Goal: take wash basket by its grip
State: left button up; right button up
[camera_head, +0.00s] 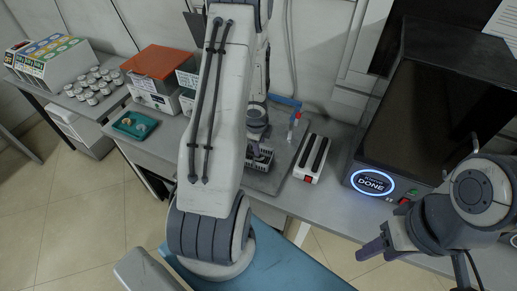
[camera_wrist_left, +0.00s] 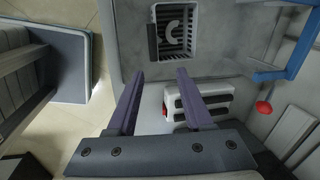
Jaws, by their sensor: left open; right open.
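The wash basket (camera_head: 262,157), a small dark slotted basket, sits on the bench below my left gripper and is partly hidden by it in the head view. In the left wrist view the basket (camera_wrist_left: 187,52) is at the top centre, with a pale C-shaped piece (camera_wrist_left: 172,30) inside. My left gripper (camera_wrist_left: 158,74) is open and empty, its two purple fingers apart and pointing toward the basket's side. I cannot make out a separate grip on the basket. My right gripper (camera_head: 378,249) is open and empty at the lower right, far from the basket.
A white block with black slots (camera_head: 311,158) lies right of the basket. A blue bar (camera_wrist_left: 288,62) and a red-knobbed lever (camera_wrist_left: 264,107) stand nearby. A machine reading DONE (camera_head: 373,182) is at the right. A green tray (camera_head: 134,125) and orange-topped box (camera_head: 160,62) are left.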

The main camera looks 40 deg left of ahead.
aim_at(259, 157)
pick_arm(q)
jog(key=b+x, duration=0.2)
jog(key=x, duration=0.1)
jog(key=s+b+x, duration=0.1)
jog(key=x, duration=0.1)
jog(key=shift+a+f+b, duration=0.2)
jog(key=shift+f+b, duration=0.15)
jog(key=shift+b, duration=0.05)
jog(key=b+x, duration=0.2)
jog(key=x, duration=0.1)
jog(key=b+x, duration=0.2)
jog(key=shift+w+d+f+b, duration=0.1)
jog(key=shift+d+f+b, duration=0.2)
jog(key=shift+f, duration=0.05)
jog(key=shift+r, duration=0.1)
jog(key=shift+c, duration=0.3)
grip_shut()
dwell(0.4)
